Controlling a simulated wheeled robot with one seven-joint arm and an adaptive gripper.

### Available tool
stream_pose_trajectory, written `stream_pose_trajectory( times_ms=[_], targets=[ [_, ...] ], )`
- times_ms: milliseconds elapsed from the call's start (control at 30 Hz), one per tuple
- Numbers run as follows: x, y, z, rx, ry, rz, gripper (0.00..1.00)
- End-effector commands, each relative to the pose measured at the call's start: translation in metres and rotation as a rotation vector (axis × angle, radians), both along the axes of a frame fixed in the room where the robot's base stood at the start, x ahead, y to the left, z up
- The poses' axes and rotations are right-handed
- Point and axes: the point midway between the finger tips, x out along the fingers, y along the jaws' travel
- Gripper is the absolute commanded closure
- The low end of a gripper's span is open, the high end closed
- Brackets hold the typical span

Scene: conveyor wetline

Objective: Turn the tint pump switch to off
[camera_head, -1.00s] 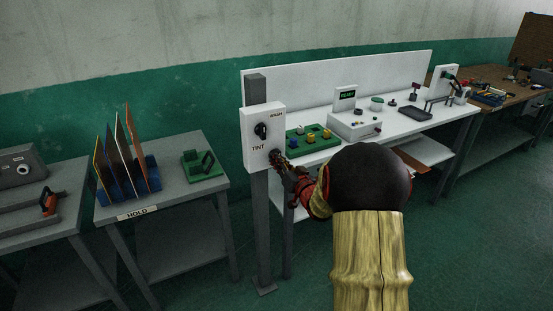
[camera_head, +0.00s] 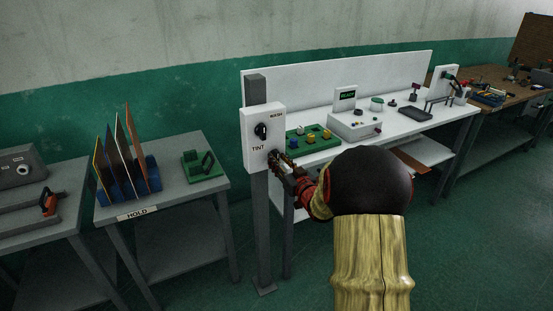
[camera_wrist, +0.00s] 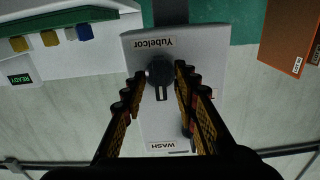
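A white switch panel (camera_head: 253,137) with WASH and TINT labels is on a grey post in the head view. The dark upper knob (camera_head: 261,131) is bare. My gripper (camera_head: 279,160) is at the lower right of the panel, by the TINT label, and covers the lower knob. In the wrist view the panel (camera_wrist: 157,110) appears upside down. A round dark knob (camera_wrist: 160,71) lies between the open fingertips of my gripper (camera_wrist: 159,74), its narrow tab towards the WASH label. Contact with the fingers cannot be told. The other knob is mostly hidden behind the right finger.
A white bench (camera_head: 405,122) stands right of the panel with a green button tray (camera_head: 312,144) and a READY display (camera_head: 345,97). Left is a grey table (camera_head: 182,203) with a board rack (camera_head: 127,184) and a green fixture (camera_head: 202,164).

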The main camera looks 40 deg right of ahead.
Motion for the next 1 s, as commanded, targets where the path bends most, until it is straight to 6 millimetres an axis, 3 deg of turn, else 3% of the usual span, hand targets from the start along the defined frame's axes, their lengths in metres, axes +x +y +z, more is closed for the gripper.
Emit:
stream_pose_trajectory(
  times_ms=[633,1000],
  targets=[
    [-0.057,0.013,0.001,0.000,0.000,-0.002,0.70],
    [-0.065,0.016,0.000,0.001,0.001,0.000,0.70]
  ],
)
